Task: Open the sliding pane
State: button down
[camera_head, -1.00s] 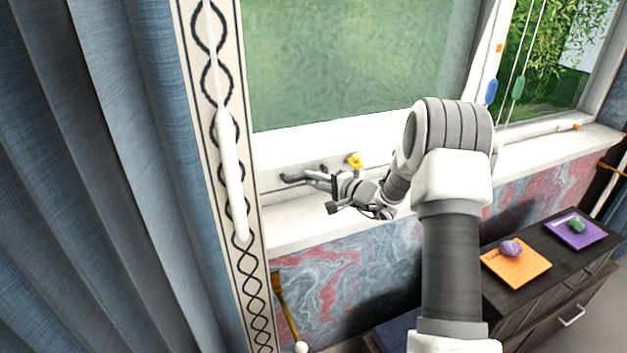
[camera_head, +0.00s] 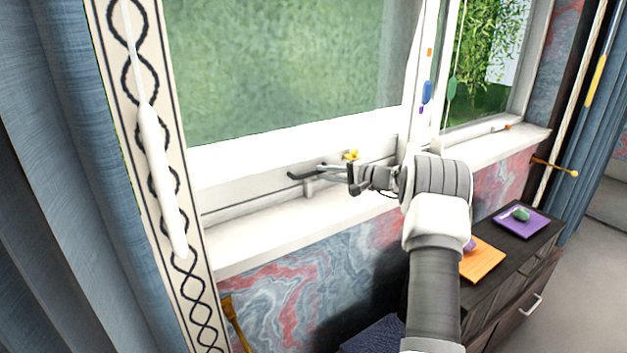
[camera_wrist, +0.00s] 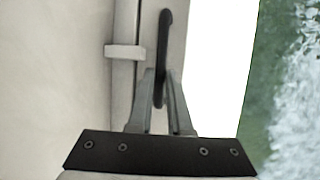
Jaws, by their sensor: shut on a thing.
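The sliding pane (camera_head: 290,70) is a large greenish glass panel in a white frame at the upper left and centre of the head view. A dark bar handle (camera_head: 303,175) sits low on its frame, and it also shows upright in the wrist view (camera_wrist: 163,45). My gripper (camera_head: 346,177) is at the right end of this handle. In the wrist view my gripper's two grey fingers (camera_wrist: 161,80) are shut on the lower end of the handle. My arm hides the lower right corner of the pane's frame.
A yellow latch-like piece (camera_head: 351,156) is just above my gripper. The white sill (camera_head: 240,245) runs below. A patterned post (camera_head: 165,190) and blue curtain (camera_head: 50,200) stand left. A dark cabinet (camera_head: 520,265) with an orange (camera_head: 485,262) and a purple mat (camera_head: 522,222) stands right.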

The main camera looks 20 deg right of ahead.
jog(key=shift+w+d, duration=0.2)
jog(key=shift+d, duration=0.8)
jog(key=c, duration=0.8)
grip_release()
jog(key=shift+a, duration=0.15)
jog(key=shift+c, duration=0.2)
jog(key=v, duration=1.7)
jog(key=shift+s+p, duration=0.2)
jog(key=shift+p, duration=0.15)
jog(key=shift+r, duration=0.1)
